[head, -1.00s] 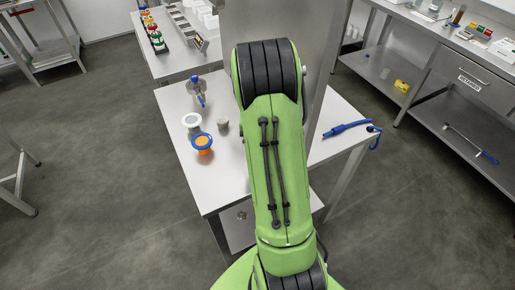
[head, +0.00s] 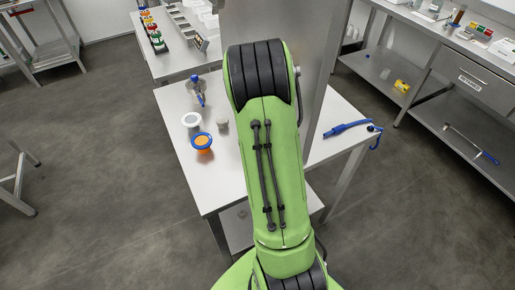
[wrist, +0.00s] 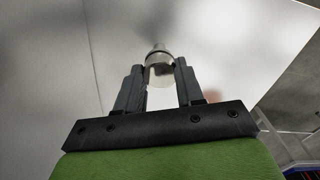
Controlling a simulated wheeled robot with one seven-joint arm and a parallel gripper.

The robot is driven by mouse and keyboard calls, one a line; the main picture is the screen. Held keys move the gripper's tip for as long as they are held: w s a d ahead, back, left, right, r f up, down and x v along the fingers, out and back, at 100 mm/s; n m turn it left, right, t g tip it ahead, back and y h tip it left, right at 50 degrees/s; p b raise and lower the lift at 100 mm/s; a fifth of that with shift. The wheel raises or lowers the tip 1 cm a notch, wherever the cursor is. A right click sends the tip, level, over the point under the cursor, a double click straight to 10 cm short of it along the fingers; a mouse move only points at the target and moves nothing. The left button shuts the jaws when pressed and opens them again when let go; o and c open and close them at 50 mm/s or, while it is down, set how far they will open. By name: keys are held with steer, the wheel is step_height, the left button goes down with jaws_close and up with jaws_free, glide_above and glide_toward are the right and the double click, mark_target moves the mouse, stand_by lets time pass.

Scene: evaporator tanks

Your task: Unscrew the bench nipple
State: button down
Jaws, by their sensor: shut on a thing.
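In the wrist view my gripper (wrist: 161,75) is shut on a short, shiny metal cylinder, the bench nipple (wrist: 159,58). Its two dark fingers press on the nipple's sides. The far end of the nipple points at a smooth grey metal surface (wrist: 205,30), and I cannot tell whether it is still threaded into it. In the head view my green arm hides the gripper and the nipple.
On the white bench (head: 225,182) stand an orange-and-blue cup (head: 202,142), a white-rimmed piece (head: 190,121), a small grey cylinder (head: 222,123) and a blue-handled valve (head: 198,90). A blue hose tool (head: 347,128) lies at right. A tall metal panel (head: 322,70) stands behind my arm.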

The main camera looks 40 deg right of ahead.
steer(key=c, duration=1)
jaws_free()
